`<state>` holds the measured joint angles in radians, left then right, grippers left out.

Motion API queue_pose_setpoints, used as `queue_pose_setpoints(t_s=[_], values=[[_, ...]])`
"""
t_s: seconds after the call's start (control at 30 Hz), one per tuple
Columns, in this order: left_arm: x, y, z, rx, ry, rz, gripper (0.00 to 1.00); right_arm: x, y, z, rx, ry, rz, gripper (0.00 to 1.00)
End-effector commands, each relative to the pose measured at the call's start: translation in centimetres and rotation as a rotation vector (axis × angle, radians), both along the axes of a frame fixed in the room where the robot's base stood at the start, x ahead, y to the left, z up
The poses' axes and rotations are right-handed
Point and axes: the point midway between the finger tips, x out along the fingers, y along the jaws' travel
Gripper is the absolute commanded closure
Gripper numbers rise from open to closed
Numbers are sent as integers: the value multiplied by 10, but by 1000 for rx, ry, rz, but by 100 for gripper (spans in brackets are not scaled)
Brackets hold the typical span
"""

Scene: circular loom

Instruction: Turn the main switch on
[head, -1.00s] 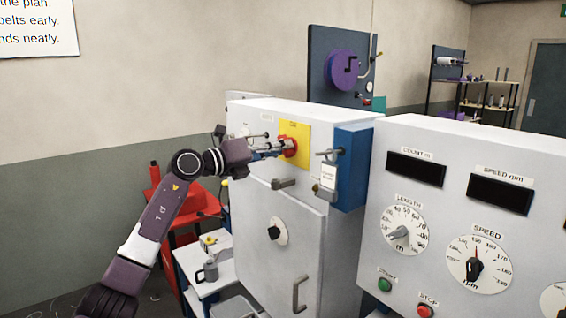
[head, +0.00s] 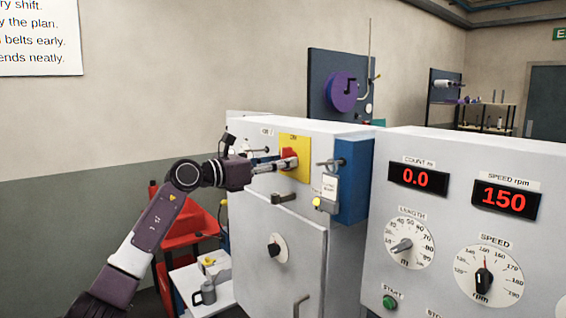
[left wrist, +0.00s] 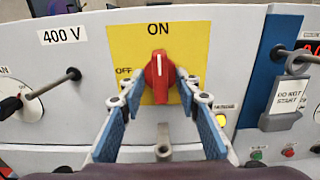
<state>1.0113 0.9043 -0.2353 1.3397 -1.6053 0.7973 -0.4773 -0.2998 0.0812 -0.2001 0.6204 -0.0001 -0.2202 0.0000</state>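The main switch is a red rotary knob (left wrist: 159,75) on a yellow plate (left wrist: 119,44) marked ON at the top and OFF at the left. Its white line points up to ON. In the head view the red knob (head: 289,155) is partly hidden by my left gripper (head: 286,162). In the left wrist view the fingers of my left gripper (left wrist: 160,78) stand open on either side of the knob, with a small gap showing at each side. My right gripper is in neither view.
Right of the switch are a blue box (left wrist: 267,75) and a padlock with a DO NOT START tag (left wrist: 288,97). A yellow lamp (head: 317,203) glows below. The control panel's displays (head: 418,178) read 0.0 and 150. A red cart (head: 184,232) stands behind my left arm.

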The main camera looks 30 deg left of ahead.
Motion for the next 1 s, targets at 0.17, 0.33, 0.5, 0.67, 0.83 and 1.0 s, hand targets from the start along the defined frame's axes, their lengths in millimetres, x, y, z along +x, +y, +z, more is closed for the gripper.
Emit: queue_pose_setpoints(t_s=[0.17, 0.33, 0.5, 0.67, 0.83, 1.0], values=[[-7, 4, -2, 0, -1, 2, 70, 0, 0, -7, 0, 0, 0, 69], [-31, 14, -5, 1, -2, 3, 70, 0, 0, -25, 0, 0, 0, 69], [-53, 23, -5, 0, -1, 3, 70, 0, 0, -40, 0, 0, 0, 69], [-64, 26, -2, 0, -1, 0, 70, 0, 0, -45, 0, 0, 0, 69], [-65, 27, 1, -2, 0, 0, 70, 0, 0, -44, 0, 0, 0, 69], [-65, 27, 1, -3, -1, 0, 70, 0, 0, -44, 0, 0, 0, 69]])
